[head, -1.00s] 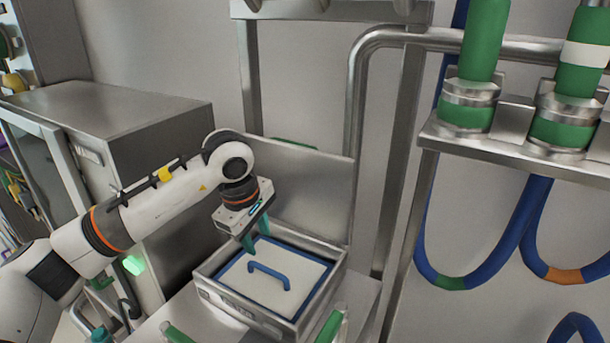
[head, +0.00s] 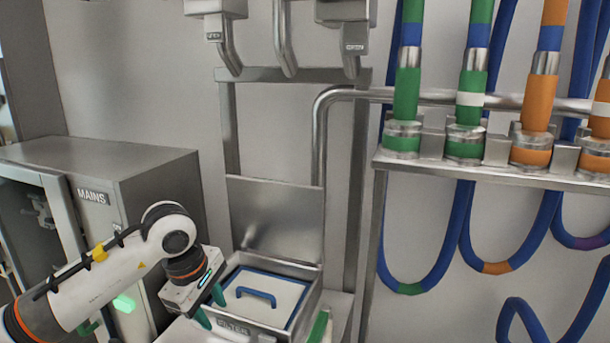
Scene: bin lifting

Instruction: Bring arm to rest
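My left gripper (head: 212,308) is at the lower left, with its arm coming in from the left. Its two teal fingers are spread apart with nothing seen between them. It is at the near left side of a metal bin (head: 237,328) marked FILTER. The bin holds a white panel with a blue border and a blue handle (head: 256,296). The handle is free, to the right of the gripper. Whether the fingers touch the bin rim I cannot tell. My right gripper is not in view.
A steel cabinet marked MAINS (head: 150,175) stands at the left, close to my arm. A raised metal plate (head: 275,220) is behind the bin. At the right, a steel shelf (head: 485,172) carries green and orange hose fittings, with blue hoses (head: 465,225) hanging below.

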